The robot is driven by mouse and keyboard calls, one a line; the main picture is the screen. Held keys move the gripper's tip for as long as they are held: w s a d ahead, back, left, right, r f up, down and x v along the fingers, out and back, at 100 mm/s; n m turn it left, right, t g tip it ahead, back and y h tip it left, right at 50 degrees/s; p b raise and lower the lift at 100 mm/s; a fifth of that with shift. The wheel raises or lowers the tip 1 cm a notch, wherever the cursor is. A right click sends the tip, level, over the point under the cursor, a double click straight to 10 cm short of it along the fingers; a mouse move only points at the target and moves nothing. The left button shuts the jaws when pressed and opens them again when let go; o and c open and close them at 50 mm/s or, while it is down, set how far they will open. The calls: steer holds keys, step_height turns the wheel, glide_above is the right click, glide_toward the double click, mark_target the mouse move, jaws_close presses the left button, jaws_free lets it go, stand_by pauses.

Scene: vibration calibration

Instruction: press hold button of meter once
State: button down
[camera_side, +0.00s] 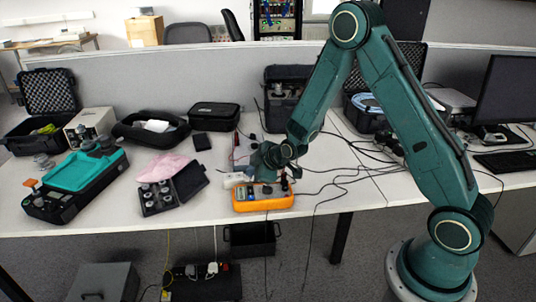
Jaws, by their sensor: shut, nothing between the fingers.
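The meter (262,203) is an orange box lying flat near the front edge of the white table. Its top is grey with dark knobs or plugs, and dark cables run from its right side. My gripper (247,178) is shut and empty, low over the rear left part of the meter. I cannot tell whether its fingertips touch the meter. The hold button is too small to make out and may be hidden behind my gripper.
Left of the meter are an open case of small weights (160,197) and a green-topped device (80,172). Black cases (213,116) stand along the partition behind. Loose cables (350,170) cross the table to the right. Bare table (215,205) shows just left of the meter.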

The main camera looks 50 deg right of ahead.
steer(key=shift+f, duration=3.55)
steer(key=shift+f, duration=0.8)
stand_by(0.5)
steer(key=shift+r, duration=0.8)
steer(key=shift+r, duration=0.1)
steer(key=shift+r, duration=2.4)
